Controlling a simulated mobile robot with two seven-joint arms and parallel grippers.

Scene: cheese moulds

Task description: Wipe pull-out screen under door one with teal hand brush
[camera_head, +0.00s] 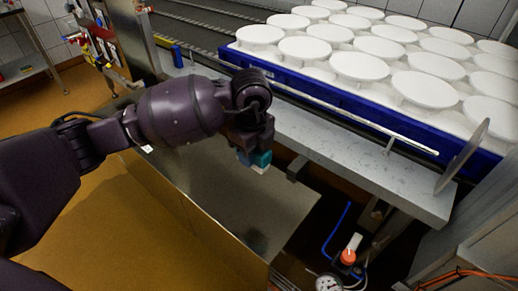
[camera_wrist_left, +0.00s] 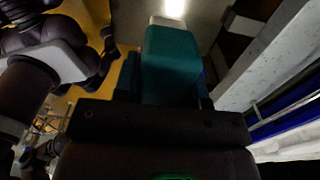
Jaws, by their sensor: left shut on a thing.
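The teal hand brush (camera_head: 262,160) is held in my left gripper (camera_head: 246,154), above the grey metal pull-out screen (camera_head: 225,195) in the head view. In the left wrist view the brush's teal block (camera_wrist_left: 172,62) fills the space between the fingers (camera_wrist_left: 170,85), with a pale end beyond it over the grey surface. My left gripper is shut on the brush. I cannot tell whether the brush touches the screen. My right gripper does not show clearly in either view. No label for door one can be read.
A blue tray (camera_head: 340,105) of white round moulds (camera_head: 360,66) stands on the grey ledge (camera_head: 345,150) at the right. A round metal disc (camera_head: 462,155) stands at the ledge's end. A gauge (camera_head: 328,283) and an orange-white valve (camera_head: 350,250) sit low right. Orange floor lies at left.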

